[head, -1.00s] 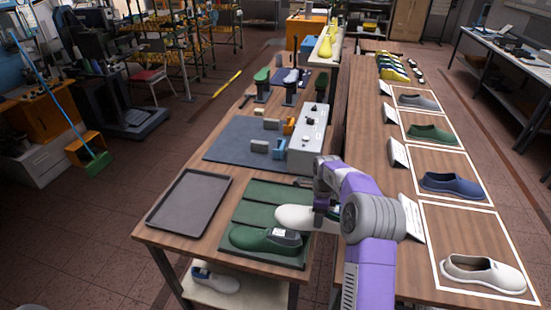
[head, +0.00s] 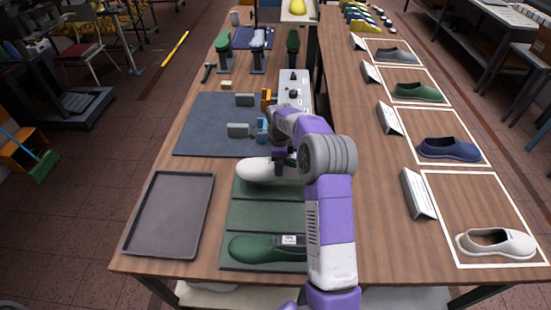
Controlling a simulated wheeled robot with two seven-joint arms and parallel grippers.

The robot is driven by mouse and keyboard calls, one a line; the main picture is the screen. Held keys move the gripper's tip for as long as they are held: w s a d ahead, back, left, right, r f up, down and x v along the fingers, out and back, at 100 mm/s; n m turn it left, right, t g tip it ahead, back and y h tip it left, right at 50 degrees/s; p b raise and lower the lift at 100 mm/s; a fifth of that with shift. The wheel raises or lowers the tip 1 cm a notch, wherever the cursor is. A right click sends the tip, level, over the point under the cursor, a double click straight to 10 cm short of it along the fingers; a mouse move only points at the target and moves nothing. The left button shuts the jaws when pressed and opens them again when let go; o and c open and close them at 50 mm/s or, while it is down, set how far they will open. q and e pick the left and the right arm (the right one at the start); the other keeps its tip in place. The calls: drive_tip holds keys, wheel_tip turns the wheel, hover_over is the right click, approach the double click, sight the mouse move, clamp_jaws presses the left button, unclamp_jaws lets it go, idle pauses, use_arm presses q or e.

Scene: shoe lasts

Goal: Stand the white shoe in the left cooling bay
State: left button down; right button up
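The white shoe (head: 256,170) lies level, toe to the left, over the far strip of the green three-part mat (head: 266,214). I cannot tell whether it touches the mat. My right gripper (head: 282,164) is at the heel end of the shoe and appears shut on it; the fingertips are partly hidden. A green shoe (head: 262,247) with a pale label sits in the near strip. The middle strip is bare. My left gripper is not in view.
An empty grey tray (head: 170,214) lies left of the mat. A blue-grey mat (head: 210,120) with small blocks and a control box (head: 294,91) are beyond. On the right table, white-framed spots hold shoes, the nearest off-white (head: 492,243), with sign cards (head: 418,194).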

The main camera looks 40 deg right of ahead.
drive_tip(key=shift+s+f+b, duration=0.15)
drive_tip(key=shift+f+b, duration=0.35)
drive_tip(key=shift+f, duration=0.7)
drive_tip(key=shift+f+b, duration=2)
drive_tip(key=shift+f, duration=1.05)
drive_tip(key=shift+f, duration=0.15)
drive_tip(key=o, duration=1.7)
drive_tip(key=shift+o, duration=0.3)
drive_tip(key=shift+a+f, duration=0.1)
drive_tip(key=shift+f, duration=0.05)
